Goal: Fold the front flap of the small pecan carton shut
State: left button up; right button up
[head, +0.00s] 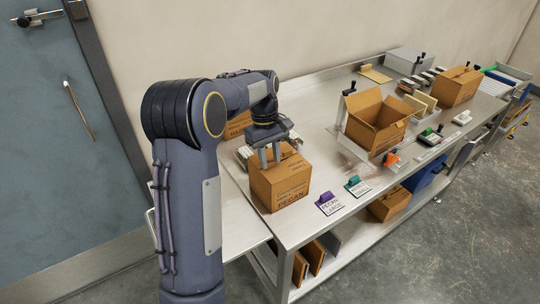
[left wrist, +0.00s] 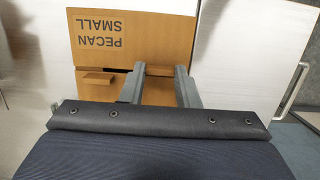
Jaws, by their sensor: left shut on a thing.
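The small pecan carton (head: 281,186) is a brown cardboard box on the near left end of the steel bench. Its printed face reads PECAN SMALL, upside down in the left wrist view (left wrist: 150,40). My left gripper (head: 270,158) reaches down onto the carton's top from above. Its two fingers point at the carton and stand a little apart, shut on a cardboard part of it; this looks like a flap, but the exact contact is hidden. A small tan cardboard piece (left wrist: 97,80) shows beside one finger. My right gripper is not in view.
A larger carton (head: 372,130) stands open in a stand further along the bench. Another brown carton (head: 458,86) is at the far end. Purple (head: 324,199) and green (head: 353,181) clips with label cards lie right of the small carton. A grey keypad-like item lies behind it.

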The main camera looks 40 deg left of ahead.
pick_arm(q)
jog(key=o, duration=1)
jog(key=r, duration=0.2)
jog(key=a+r, duration=0.1)
jog(key=r, duration=0.4)
jog(key=shift+w+a+r, duration=0.15)
jog(key=shift+w+r, duration=0.1)
jog(key=shift+r, duration=0.05)
